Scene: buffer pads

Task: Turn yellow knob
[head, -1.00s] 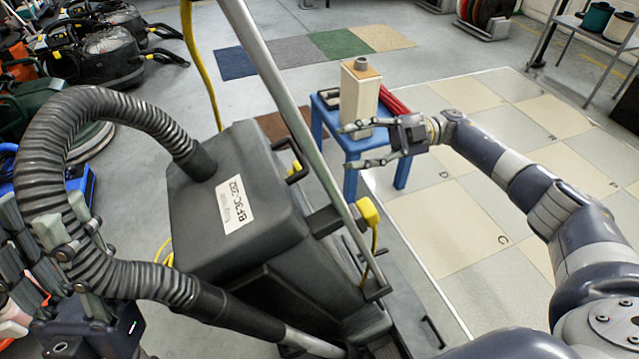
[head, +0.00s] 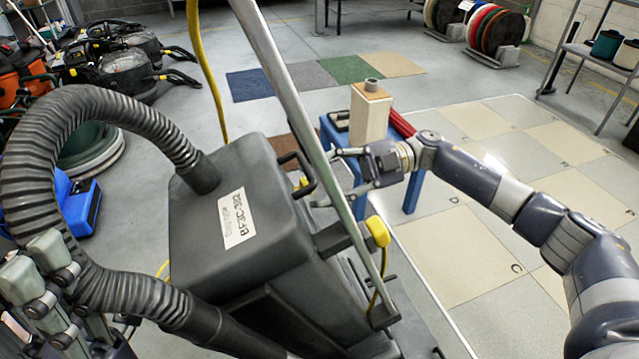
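A yellow knob-like part (head: 378,231) sits on the side of the grey machine (head: 240,200), beside its metal pole. A small yellow spot (head: 303,182) also shows by the black handle on top; I cannot tell what it is. My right gripper (head: 328,178) is open and empty, its fingers spread and pointing left. In the picture, its fingertips overlap the pole and the handle's edge, above the yellow part; contact is unclear. My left gripper (head: 48,285) is at the lower left by the black hose (head: 95,285); whether it grips anything is unclear.
A blue stool (head: 412,190) behind my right gripper bears a cream container (head: 368,118) and a red item (head: 402,123). The ribbed hose loops over the left side. Pale floor tiles lie clear on the right. Carpet squares (head: 305,78) lie at the back.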

